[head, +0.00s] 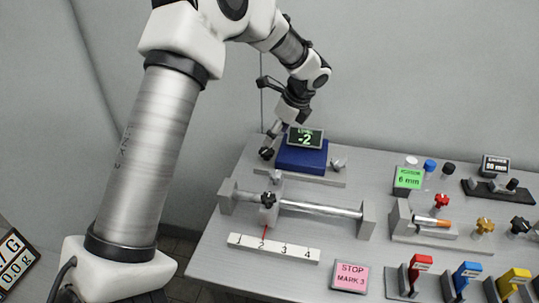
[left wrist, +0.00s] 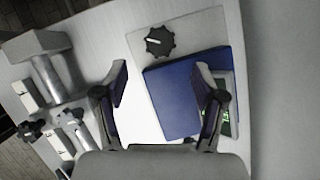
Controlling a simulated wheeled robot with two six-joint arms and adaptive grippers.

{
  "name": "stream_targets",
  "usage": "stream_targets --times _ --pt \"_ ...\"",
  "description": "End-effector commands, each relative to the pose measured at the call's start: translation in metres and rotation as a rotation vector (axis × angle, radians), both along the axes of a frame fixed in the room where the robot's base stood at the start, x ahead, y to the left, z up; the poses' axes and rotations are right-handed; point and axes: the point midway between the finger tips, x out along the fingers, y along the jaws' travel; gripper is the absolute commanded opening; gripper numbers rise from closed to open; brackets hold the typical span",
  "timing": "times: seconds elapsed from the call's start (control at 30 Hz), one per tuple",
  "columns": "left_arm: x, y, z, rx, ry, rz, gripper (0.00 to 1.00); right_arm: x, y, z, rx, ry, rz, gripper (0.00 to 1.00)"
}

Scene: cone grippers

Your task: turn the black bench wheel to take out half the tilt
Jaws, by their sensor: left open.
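The black bench wheel (head: 267,153) is at the left end of the pale plate beside the blue block in the head view. In the left wrist view the wheel (left wrist: 160,41) is a lobed black knob with a white mark. My left gripper (head: 279,131) points down close to it. In the left wrist view its open fingers (left wrist: 163,86) are apart with nothing gripped; the wheel shows beyond the fingertips, not between them. The level display (head: 305,139) reads -2 and sits on the blue block (head: 302,161). My right gripper is out of view.
In front lie a rail (head: 322,209) with a black-knobbed slider (head: 268,205), a scale (head: 272,247) marked 1 to 4, and a pink sign (head: 350,276) reading STOP MARK 3. Coloured clamps and knobs fill the right. A wall stands behind.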

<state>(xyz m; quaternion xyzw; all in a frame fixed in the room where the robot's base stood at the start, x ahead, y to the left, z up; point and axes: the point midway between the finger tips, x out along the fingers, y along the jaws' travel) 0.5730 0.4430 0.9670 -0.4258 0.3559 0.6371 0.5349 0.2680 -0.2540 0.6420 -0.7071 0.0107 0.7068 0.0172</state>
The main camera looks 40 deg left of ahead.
Motion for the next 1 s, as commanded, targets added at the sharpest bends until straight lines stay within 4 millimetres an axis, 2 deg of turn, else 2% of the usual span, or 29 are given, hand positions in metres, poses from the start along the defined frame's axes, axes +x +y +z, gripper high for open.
stream_targets --times 0.2,0.3,0.4,0.6,0.63,0.7,0.8,1.0 --pt "-0.004 0.016 -0.039 -0.002 0.004 0.001 0.7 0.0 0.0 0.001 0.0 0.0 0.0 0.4" --pt "-0.005 0.022 -0.052 -0.001 0.003 0.001 0.7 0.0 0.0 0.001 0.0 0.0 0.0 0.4" --pt "-0.005 0.024 -0.058 0.0 0.002 0.0 0.7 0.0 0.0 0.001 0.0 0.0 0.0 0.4" --pt "-0.005 0.025 -0.059 0.0 0.001 0.0 0.7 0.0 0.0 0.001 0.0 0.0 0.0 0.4" --pt "-0.005 0.025 -0.059 0.0 0.001 0.0 0.66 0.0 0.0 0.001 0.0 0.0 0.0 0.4" --pt "-0.005 0.025 -0.059 0.0 0.001 0.0 0.42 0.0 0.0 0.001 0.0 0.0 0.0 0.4" --pt "-0.005 0.025 -0.059 0.0 0.001 0.0 0.1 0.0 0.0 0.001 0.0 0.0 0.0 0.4" --pt "-0.005 0.025 -0.059 0.0 0.001 0.003 0.1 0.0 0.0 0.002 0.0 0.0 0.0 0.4"
